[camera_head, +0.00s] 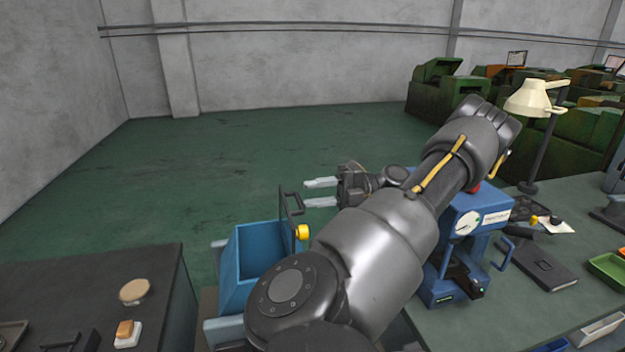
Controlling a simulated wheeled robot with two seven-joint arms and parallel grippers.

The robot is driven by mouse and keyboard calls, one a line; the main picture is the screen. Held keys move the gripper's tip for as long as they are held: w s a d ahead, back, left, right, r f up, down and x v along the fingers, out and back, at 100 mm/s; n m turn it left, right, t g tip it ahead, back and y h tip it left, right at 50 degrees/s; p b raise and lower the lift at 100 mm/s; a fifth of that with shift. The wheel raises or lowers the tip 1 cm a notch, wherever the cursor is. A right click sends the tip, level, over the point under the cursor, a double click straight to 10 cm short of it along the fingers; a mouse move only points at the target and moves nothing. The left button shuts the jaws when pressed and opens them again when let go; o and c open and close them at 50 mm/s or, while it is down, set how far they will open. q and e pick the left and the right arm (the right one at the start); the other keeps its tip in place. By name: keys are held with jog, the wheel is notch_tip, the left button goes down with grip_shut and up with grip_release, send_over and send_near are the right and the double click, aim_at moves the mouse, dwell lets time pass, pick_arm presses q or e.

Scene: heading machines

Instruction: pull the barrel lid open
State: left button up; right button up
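A blue open-topped box (245,262) stands left of my arm, between the two tables. A thin dark upright panel (286,222) with a dark bar handle (292,199) stands at its right edge, with a yellow knob (302,232) beside it. I cannot tell for sure whether this panel is the barrel lid. My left gripper (308,193) is near the handle, its two pale fingers parted and pointing left. Nothing shows between them. My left arm covers what lies below and right of the box. My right gripper is not in view.
A dark table (80,285) at left holds a round tan disc (134,291) and a switch. A blue machine (465,235) stands right of my arm on a grey-green table (545,305), with a lamp (535,105) behind.

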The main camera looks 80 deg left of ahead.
pick_arm(q)
jog(key=s+d+r+p, duration=0.2)
jog(key=d+r+p, duration=0.4)
jog(key=d+r, duration=0.4)
jog(key=d, duration=0.4)
jog(key=shift+s+r+p, duration=0.25)
jog(key=shift+p, duration=0.05)
jog(key=shift+a, duration=0.1)
jog(key=shift+c, duration=0.4)
